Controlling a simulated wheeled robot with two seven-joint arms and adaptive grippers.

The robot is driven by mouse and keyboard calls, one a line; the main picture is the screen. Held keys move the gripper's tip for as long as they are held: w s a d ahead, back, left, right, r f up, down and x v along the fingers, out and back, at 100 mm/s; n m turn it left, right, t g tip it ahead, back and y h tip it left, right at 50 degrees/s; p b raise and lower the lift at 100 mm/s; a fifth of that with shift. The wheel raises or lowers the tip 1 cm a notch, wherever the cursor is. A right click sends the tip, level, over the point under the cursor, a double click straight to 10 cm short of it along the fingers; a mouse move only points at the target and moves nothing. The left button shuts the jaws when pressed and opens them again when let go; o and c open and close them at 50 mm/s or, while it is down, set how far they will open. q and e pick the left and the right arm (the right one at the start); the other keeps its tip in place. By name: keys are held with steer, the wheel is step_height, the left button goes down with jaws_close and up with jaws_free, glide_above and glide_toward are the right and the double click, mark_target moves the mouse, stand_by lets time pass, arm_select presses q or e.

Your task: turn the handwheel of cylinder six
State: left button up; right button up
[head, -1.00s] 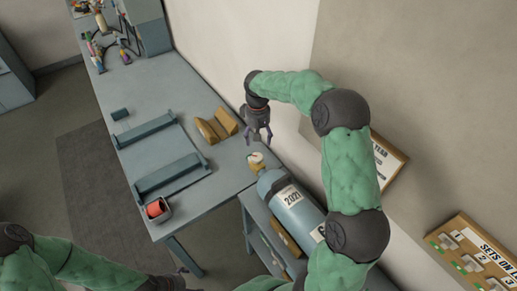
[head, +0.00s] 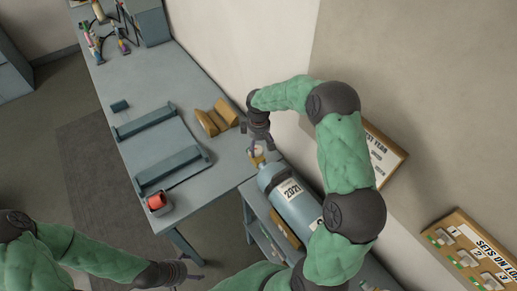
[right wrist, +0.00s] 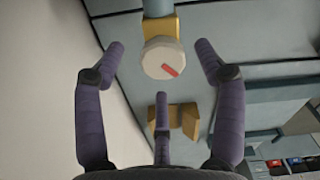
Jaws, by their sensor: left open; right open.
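A blue-grey cylinder (head: 298,208) lies on its side on a rack at the table's right end, with a white "2021" label on it. Its valve end points to the back left. The pale handwheel (head: 257,152) is partly hidden by my right gripper (head: 256,148). In the right wrist view the round handwheel (right wrist: 163,58) has a red mark and sits on a brass valve (right wrist: 163,27). My right gripper (right wrist: 160,75) is open, with fingers on either side of the handwheel and apart from it. My left gripper (head: 192,270) is open and empty at the lower middle.
The table (head: 225,165) carries a wooden block (head: 217,118), a blue-grey cradle frame (head: 160,150), a cup with a red thing (head: 158,203) and coloured gear at the far end. A wall board (head: 465,250) hangs at the right.

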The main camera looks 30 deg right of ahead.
mark_target(258, 151)
steer(key=shift+f, duration=1.25)
steer(key=c, duration=1.1)
steer(key=shift+f+m+b, duration=0.1)
steer(key=shift+m+b, duration=0.2)
steer(key=shift+m, duration=0.1)
steer(key=m+b, duration=0.1)
steer(key=m, duration=0.1)
steer(key=shift+s+a+f+m+b, duration=0.1)
steer(key=shift+f+m+b, duration=0.05)
steer(key=shift+m+b, duration=0.2)
steer(key=shift+c, duration=0.2)
steer(key=shift+s+a+m+b, duration=0.15)
steer(key=shift+m+b, duration=0.75)
steer(key=shift+m, duration=1.25)
steer(key=o, duration=1.1)
steer(key=shift+o, duration=0.2)
steer(key=shift+r, duration=0.2)
